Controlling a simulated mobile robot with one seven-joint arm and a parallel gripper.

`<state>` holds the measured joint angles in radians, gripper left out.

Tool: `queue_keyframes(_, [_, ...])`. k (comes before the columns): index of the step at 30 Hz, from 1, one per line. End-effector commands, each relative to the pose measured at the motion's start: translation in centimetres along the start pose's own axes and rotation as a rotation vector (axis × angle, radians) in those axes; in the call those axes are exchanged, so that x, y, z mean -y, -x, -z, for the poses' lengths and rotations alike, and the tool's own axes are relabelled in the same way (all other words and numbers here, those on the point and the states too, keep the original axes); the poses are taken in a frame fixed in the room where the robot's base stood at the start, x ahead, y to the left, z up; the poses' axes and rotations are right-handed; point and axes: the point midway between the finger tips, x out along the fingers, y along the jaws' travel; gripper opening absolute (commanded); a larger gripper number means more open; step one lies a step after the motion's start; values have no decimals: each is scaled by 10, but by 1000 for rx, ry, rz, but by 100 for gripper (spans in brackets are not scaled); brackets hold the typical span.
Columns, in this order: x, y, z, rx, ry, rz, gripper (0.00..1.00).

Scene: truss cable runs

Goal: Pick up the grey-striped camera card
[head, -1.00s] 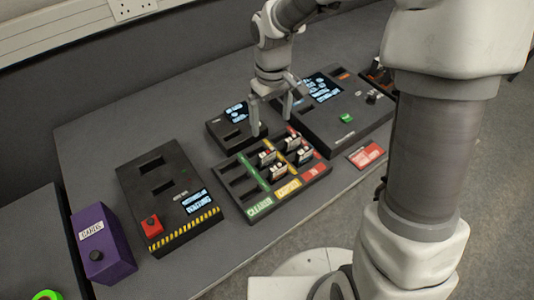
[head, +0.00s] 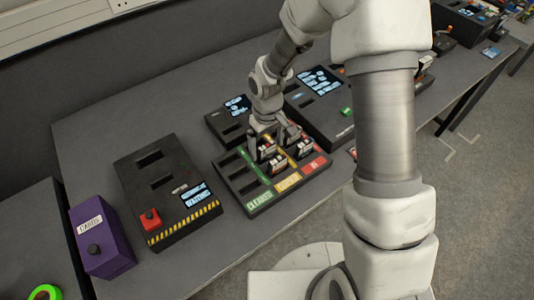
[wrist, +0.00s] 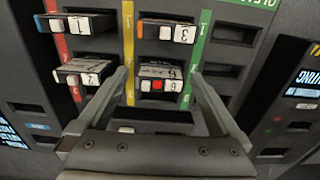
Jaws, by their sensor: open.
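My gripper (head: 277,137) is open and low over the card rack (head: 232,192) in the head view. In the wrist view my gripper (wrist: 158,78) has its fingertips on either side of a card marked 4 with a red square (wrist: 159,77); I see no contact. Left of it is a card marked 2 with a pale and dark end (wrist: 84,73). Beyond are a blue-marked card (wrist: 82,24) and an orange-marked card (wrist: 167,31). I cannot tell for sure which card has the grey stripe.
The rack has green, yellow and red strips, with empty slots (wrist: 233,34) by the green strip. A black box with a red button (head: 150,218) and a purple box (head: 100,240) stand to the left. A larger black panel (head: 325,118) stands behind right.

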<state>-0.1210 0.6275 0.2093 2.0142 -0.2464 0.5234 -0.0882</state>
Motion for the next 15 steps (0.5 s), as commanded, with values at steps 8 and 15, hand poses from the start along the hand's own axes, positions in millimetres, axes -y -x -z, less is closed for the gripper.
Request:
queue_keyframes(8, [0,-3,0,0,0,0,100])
queue_keyframes(15, [0,-3,0,0,0,0,57])
